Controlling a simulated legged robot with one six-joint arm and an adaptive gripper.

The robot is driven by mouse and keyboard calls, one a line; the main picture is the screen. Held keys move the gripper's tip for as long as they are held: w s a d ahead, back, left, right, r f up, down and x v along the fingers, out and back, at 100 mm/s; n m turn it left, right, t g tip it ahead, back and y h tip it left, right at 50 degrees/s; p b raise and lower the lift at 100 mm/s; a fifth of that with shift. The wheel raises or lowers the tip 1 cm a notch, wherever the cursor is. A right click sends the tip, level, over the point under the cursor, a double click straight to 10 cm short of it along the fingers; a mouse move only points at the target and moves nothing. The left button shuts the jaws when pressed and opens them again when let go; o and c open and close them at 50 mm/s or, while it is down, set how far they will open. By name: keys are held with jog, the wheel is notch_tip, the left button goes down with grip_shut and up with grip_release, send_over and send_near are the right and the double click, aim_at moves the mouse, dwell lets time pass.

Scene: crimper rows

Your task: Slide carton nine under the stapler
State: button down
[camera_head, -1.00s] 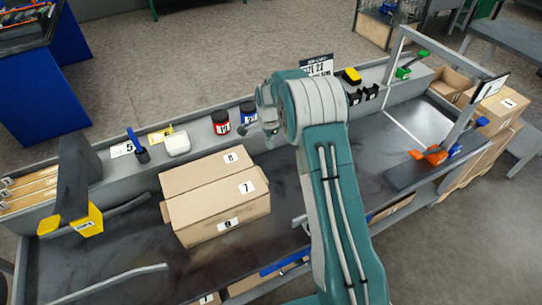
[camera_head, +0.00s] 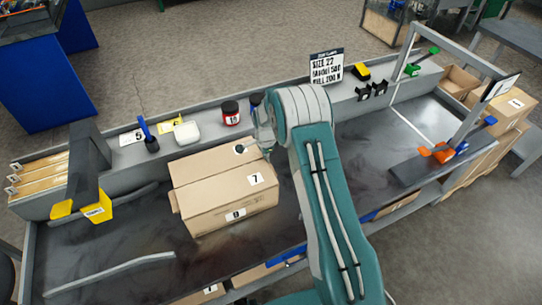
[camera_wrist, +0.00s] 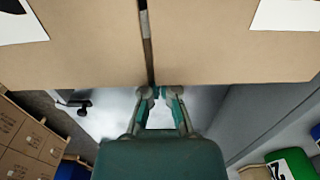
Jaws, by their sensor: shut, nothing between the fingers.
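Carton nine (camera_head: 236,214) is a brown box on the dark bench, with 9 on its front and two top flaps marked 7 and 8. My gripper (camera_head: 266,152) is at the carton's right end, near its back corner. In the wrist view, my gripper's fingers (camera_wrist: 160,92) are together and empty, close to the edge of the carton (camera_wrist: 80,55) by the gap between the flaps; touching cannot be told. A dark upright (camera_head: 88,160) with yellow blocks (camera_head: 97,208) stands left of the carton and looks like the stapler; its label is unreadable.
A grey rail (camera_head: 110,278) lies front left of the carton. A back ledge holds a white block (camera_head: 187,132), a red jar (camera_head: 231,113) and a blue jar partly behind my arm. A grey frame (camera_head: 465,125) with an orange part stands right.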

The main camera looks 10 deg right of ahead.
jog(key=shift+d, duration=0.4)
send_near(175, 199)
jog(key=s+a+f, duration=0.1)
jog(key=a+f, duration=0.3)
jog(key=f, duration=0.2)
jog(key=shift+r, duration=0.25)
jog(key=shift+d, duration=0.15)
jog(key=d, duration=0.2)
jog(key=w+d, duration=0.1)
jog(key=shift+d, duration=0.35)
notch_tip(175, 199, up, 10)
